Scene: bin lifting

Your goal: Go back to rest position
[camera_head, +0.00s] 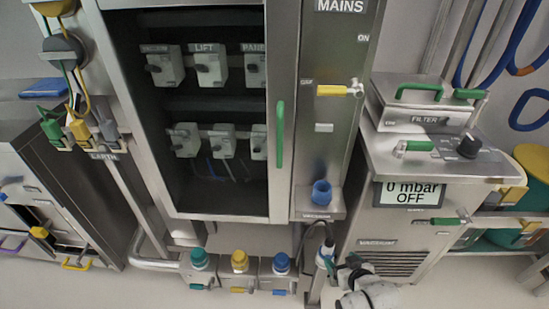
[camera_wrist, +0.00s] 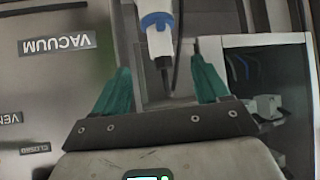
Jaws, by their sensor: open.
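My gripper (camera_head: 345,269) is low at the front, right of the row of coloured-cap connectors, with part of my white arm behind it. In the wrist view its two green fingers (camera_wrist: 160,72) stand wide apart. A white plug with a blue ring (camera_wrist: 158,25) is seen beyond and between the fingertips, with a visible gap on each side. The plug also shows in the head view (camera_head: 325,257), hanging on a dark cable just left of my gripper. Nothing is held. No rest position is marked in view.
A cabinet with its green-handled door (camera_head: 280,135) and several grey switches stands behind. A blue socket (camera_head: 321,193) sits on the MAINS panel. The pump unit (camera_head: 409,192), reading 0 mbar OFF, is close on the right. Capped connectors (camera_head: 240,261) are left. Floor is clear at front left.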

